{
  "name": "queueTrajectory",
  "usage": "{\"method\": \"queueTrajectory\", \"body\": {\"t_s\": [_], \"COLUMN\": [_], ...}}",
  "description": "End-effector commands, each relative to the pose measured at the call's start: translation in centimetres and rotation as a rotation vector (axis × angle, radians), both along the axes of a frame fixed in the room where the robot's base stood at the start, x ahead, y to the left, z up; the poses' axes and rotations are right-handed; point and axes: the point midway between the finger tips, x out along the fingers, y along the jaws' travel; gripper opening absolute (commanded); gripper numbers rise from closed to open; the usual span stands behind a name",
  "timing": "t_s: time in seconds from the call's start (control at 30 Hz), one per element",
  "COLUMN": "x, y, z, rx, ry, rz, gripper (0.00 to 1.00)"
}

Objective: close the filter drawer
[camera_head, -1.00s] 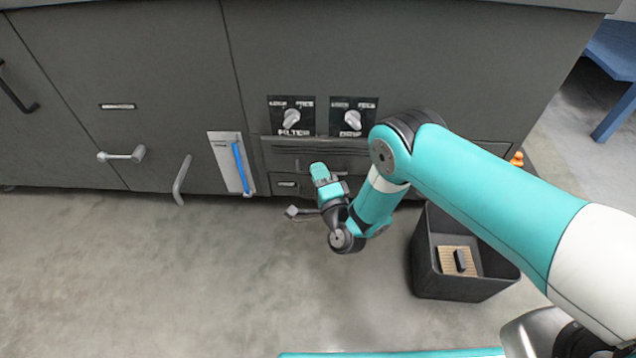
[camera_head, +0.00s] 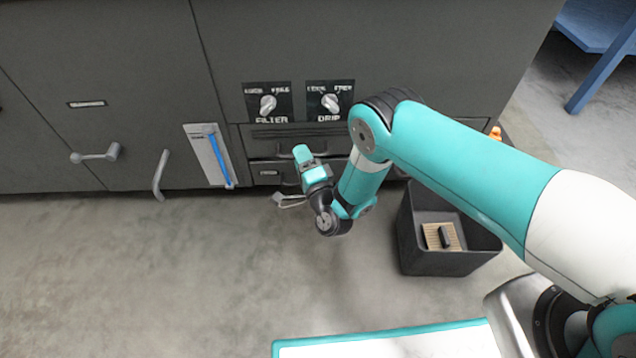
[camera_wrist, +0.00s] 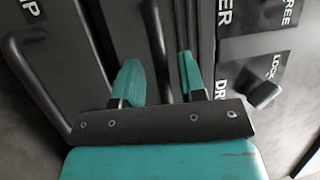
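The filter drawer (camera_head: 256,136) is the upper of two dark grey drawer fronts below the FILTER and DRIP knobs in the head view. I cannot tell how far it stands out from the cabinet. My gripper (camera_head: 303,153) is in front of it and hides part of it and its handle. In the wrist view the two teal fingers of my gripper (camera_wrist: 160,80) are apart. A dark bar handle (camera_wrist: 157,35) shows between them, and I cannot tell whether they touch it.
The FILTER knob (camera_head: 268,104) and DRIP knob (camera_head: 330,103) sit above. The lower drawer (camera_head: 265,173) is beneath. A dark open bin (camera_head: 430,263) with a tan slatted piece inside stands on the floor at right. A blue-handled panel (camera_head: 205,140) is at left. Floor in front is clear.

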Motion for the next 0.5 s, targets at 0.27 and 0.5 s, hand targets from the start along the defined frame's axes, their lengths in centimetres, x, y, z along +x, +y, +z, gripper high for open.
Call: {"method": "queueTrajectory", "body": {"t_s": [0.27, 0.5], "x": [-6.2, -9.4], "y": [-2.2, -3.5], "z": [-0.5, -0.8], "rx": [-0.004, -0.001], "ry": [0.005, 0.001], "rz": [0.005, 0.005], "gripper": [0.38, 0.38]}}
